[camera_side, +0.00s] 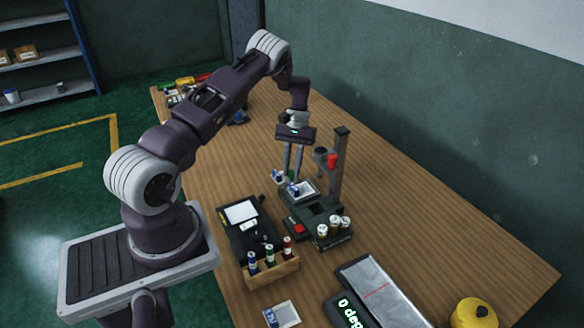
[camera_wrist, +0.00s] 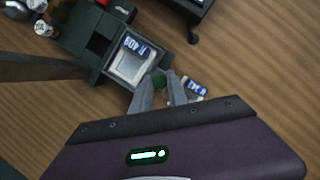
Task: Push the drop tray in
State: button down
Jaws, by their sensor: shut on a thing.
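The drop tray (camera_side: 304,190) is a pale square tray in a dark frame, sticking out from the base of the film tower (camera_side: 340,165). In the wrist view the tray (camera_wrist: 127,68) holds a blue-and-white labelled piece (camera_wrist: 137,46) and lies beside a dark opening in the base (camera_wrist: 97,45). My gripper (camera_side: 291,180) points down at the tray's outer end. The fingers hide part of that edge.
Another labelled piece (camera_wrist: 193,89) lies on the table close to my fingers. Several canisters (camera_side: 334,225) stand by the tower's base, near a red button (camera_side: 299,228). A wooden rack (camera_side: 270,275) holds small bottles. The table right of the tower is clear.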

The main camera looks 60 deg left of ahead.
aim_at(304, 199)
dwell(0.8)
jog(key=d, duration=0.8)
jog(key=shift+w, duration=0.1)
jog(key=c, duration=1.3)
grip_release()
jog(key=shift+d, duration=0.1)
jog(key=shift+c, duration=0.2)
jog(key=shift+o, duration=0.2)
jog(key=shift+r, duration=0.15)
jog(key=v, duration=0.7)
